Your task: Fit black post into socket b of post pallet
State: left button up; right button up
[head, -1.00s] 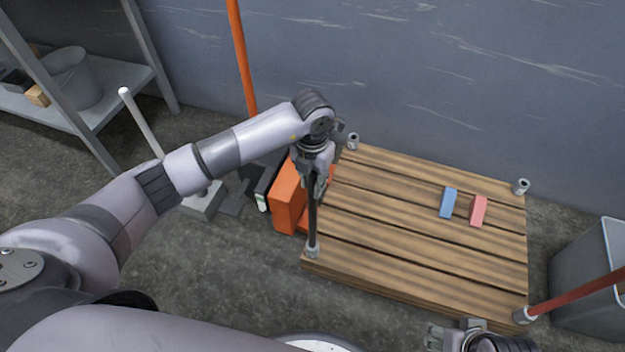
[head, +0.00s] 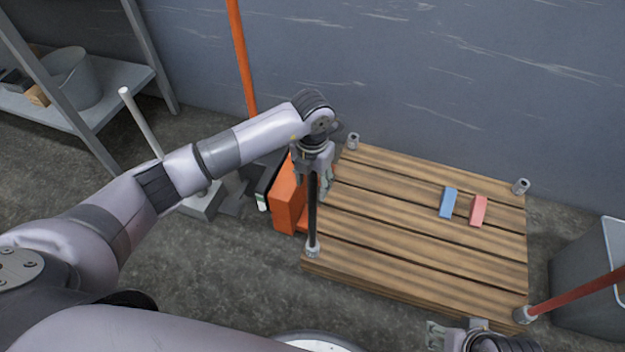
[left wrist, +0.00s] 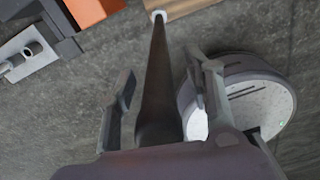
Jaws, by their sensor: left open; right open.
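The black post (head: 312,215) stands upright with its foot in the socket (head: 312,250) at the pallet's near left corner. It also shows in the left wrist view (left wrist: 158,75), running between the fingers to a pale socket. My left gripper (head: 313,185) is open around the post's upper part, its fingers apart from it on both sides. The wooden post pallet (head: 410,245) has empty sockets at its far left (head: 352,141) and far right (head: 520,186) corners. My right gripper (head: 435,338) is open and empty at the bottom edge, partly cut off. No socket letters are readable.
A blue block (head: 448,202) and a pink block (head: 478,210) lie on the pallet. A red post (head: 575,293) reaches the near right socket. An orange object (head: 288,200) stands left of the pallet, and a grey bin (head: 590,270) right of it.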

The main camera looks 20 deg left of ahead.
pick_arm(q)
notch_tip(320, 180, up, 12)
jog(key=shift+r, duration=0.1)
dwell(0.4)
